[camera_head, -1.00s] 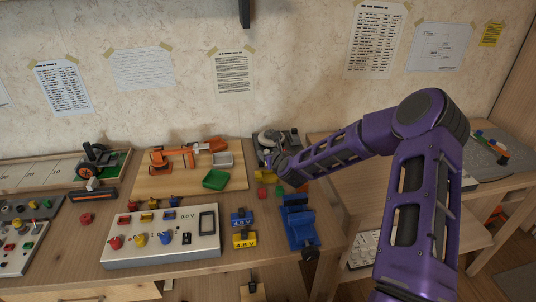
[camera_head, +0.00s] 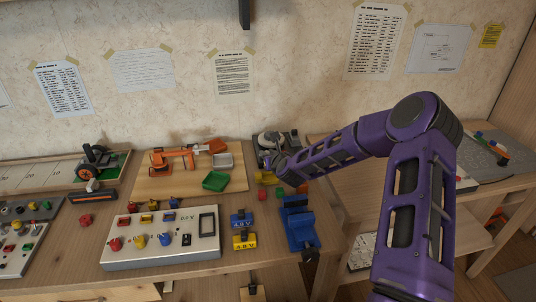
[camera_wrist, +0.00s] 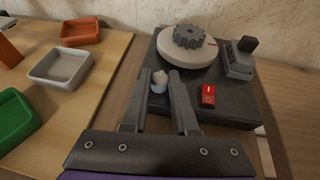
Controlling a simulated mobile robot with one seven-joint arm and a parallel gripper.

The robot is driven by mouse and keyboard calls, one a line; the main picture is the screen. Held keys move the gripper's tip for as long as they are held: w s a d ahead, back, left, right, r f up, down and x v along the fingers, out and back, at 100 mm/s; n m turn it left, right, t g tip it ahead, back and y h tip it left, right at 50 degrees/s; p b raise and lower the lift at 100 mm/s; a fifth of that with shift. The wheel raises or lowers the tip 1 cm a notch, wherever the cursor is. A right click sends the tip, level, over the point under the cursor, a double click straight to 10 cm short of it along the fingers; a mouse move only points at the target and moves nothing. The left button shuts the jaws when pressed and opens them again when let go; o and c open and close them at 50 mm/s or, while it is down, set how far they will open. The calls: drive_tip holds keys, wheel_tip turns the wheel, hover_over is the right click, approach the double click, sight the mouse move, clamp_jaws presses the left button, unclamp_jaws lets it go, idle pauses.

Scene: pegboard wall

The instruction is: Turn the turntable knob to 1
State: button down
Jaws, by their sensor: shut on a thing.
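The turntable is a dark grey box (camera_wrist: 222,105) with a white disc (camera_wrist: 187,58) and a dark grey gear (camera_wrist: 188,36) on top. A red line marks the disc's right side. The small pale turntable knob (camera_wrist: 159,80) is on the box's left front corner. My gripper (camera_wrist: 160,75) has its two fingers on either side of the knob and is shut on it. The knob's setting and any numbers are hidden or too small to read. In the head view the turntable (camera_head: 291,139) stands at the back right of the table, partly covered by my gripper.
A red switch (camera_wrist: 208,94) and a grey block with a black lever (camera_wrist: 240,58) are on the turntable. Left are green (camera_wrist: 14,118), grey (camera_wrist: 60,66) and orange (camera_wrist: 81,31) trays. A blue vise (camera_head: 299,226) stands in front, with a control panel (camera_head: 160,238) further left.

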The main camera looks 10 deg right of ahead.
drive_tip(key=shift+d+n+y, duration=0.2)
drive_tip(key=shift+n+y, duration=0.1)
drive_tip(key=shift+y, duration=0.1)
drive_tip(key=shift+d+n+g+y, duration=0.2)
drive_tip(key=shift+n+g+y, duration=0.1)
drive_tip(key=shift+n+y, duration=0.6)
drive_tip(key=n+g+y, duration=0.1)
drive_tip(key=y, duration=0.1)
drive_tip(key=n+g+y, duration=0.1)
drive_tip(key=n+y, duration=0.1)
drive_tip(key=shift+w+d+p, duration=0.15)
drive_tip(key=shift+w+p, duration=0.05)
drive_tip(key=shift+p, duration=0.1)
drive_tip(key=n+g+y, duration=0.2)
drive_tip(key=n, duration=0.1)
drive_tip(key=shift+w, duration=0.2)
drive_tip(key=shift+w+d+n+g+y+b, duration=0.15)
drive_tip(key=shift+n+g+y+b, duration=0.15)
drive_tip(key=shift+n+g+y, duration=1.15)
drive_tip(key=shift+n+g+h, duration=0.35)
drive_tip(key=shift+n+g, duration=0.1)
drive_tip(key=c, duration=0.7)
unclamp_jaws()
